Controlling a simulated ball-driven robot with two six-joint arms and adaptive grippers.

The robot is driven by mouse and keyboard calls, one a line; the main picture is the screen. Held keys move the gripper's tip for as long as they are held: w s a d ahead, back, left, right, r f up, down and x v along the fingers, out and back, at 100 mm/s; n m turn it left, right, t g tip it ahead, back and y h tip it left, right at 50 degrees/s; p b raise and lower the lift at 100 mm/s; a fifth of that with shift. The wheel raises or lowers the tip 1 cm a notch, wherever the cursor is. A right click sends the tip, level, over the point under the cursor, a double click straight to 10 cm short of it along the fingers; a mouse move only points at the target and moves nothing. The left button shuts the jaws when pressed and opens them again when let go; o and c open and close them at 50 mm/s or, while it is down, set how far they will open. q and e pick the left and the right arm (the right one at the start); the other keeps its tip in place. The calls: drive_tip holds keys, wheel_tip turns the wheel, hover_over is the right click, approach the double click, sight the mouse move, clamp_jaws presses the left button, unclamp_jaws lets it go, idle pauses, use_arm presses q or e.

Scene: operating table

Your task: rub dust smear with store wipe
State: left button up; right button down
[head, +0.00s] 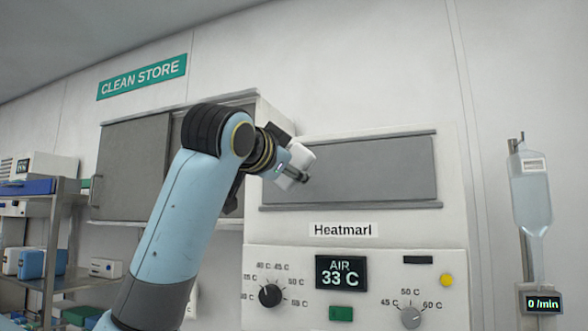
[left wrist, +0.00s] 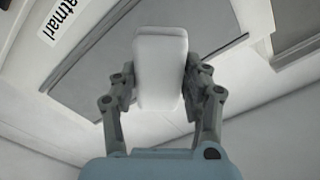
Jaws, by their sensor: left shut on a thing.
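My left gripper (head: 294,172) is raised in front of the Heatmarl cabinet, by the left part of its grey panel (head: 380,168). It is shut on a white, block-like wipe with rounded edges, whose pale end (head: 303,156) shows past the fingers. In the left wrist view the wipe (left wrist: 160,60) stands between the two fingers, with the grey panel (left wrist: 95,60) behind it. I cannot tell whether the wipe touches the panel. I cannot make out a dust smear in either view. My right gripper is not in view.
A wall cupboard (head: 133,165) under the CLEAN STORE sign (head: 142,78) stands left, partly hidden by my arm. Shelves (head: 62,205) with boxes are at far left. Knobs and a display (head: 341,272) lie below the panel. An IV bag (head: 532,190) hangs at right.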

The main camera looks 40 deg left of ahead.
use_arm(q)
drive_tip(key=v, duration=0.3)
idle(0.5)
idle(0.4)
